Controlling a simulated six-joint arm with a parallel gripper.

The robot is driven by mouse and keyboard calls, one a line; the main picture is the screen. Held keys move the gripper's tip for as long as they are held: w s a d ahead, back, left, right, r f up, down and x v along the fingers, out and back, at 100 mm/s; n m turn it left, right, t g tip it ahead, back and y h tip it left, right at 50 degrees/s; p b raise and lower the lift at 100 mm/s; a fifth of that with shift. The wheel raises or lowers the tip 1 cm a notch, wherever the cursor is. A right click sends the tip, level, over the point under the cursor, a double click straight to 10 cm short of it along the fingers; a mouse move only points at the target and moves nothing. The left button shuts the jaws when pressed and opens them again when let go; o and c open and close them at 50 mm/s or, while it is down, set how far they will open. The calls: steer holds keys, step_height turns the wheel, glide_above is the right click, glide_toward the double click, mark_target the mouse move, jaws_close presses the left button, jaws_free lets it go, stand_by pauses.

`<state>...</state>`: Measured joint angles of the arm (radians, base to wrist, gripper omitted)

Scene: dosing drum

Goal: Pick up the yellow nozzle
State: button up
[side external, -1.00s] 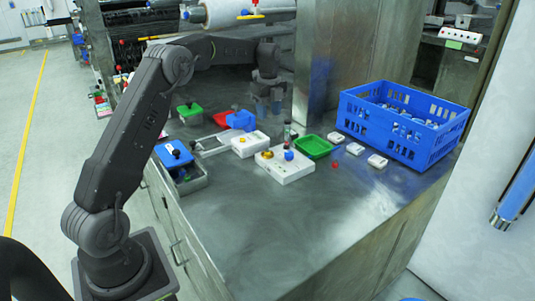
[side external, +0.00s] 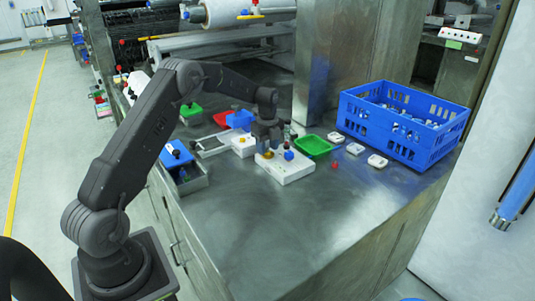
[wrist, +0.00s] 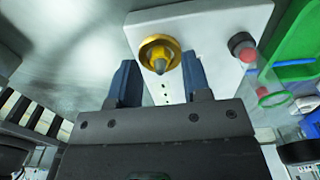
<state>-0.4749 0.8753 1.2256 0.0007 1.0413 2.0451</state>
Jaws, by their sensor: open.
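The yellow nozzle (wrist: 160,54) stands on a white block (wrist: 217,38) in the wrist view, a round yellow flange with a grey tip. My gripper (wrist: 158,82) is open, with one dark blue finger on each side of the nozzle's near edge. The fingers do not visibly touch it. In the side view my gripper (side external: 268,150) is low over the left part of the white block (side external: 290,172). It hides most of the nozzle there.
A clear vial with a dark cap (wrist: 242,46) stands on the block, right of the nozzle. A blue knob (side external: 289,155) and a green tray (side external: 314,146) are close by. A blue crate (side external: 400,122) stands at the right. The front of the table is clear.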

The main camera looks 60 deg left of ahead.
steer(key=shift+f, duration=0.1)
steer(key=shift+c, duration=0.2)
jaws_close()
stand_by(0.5)
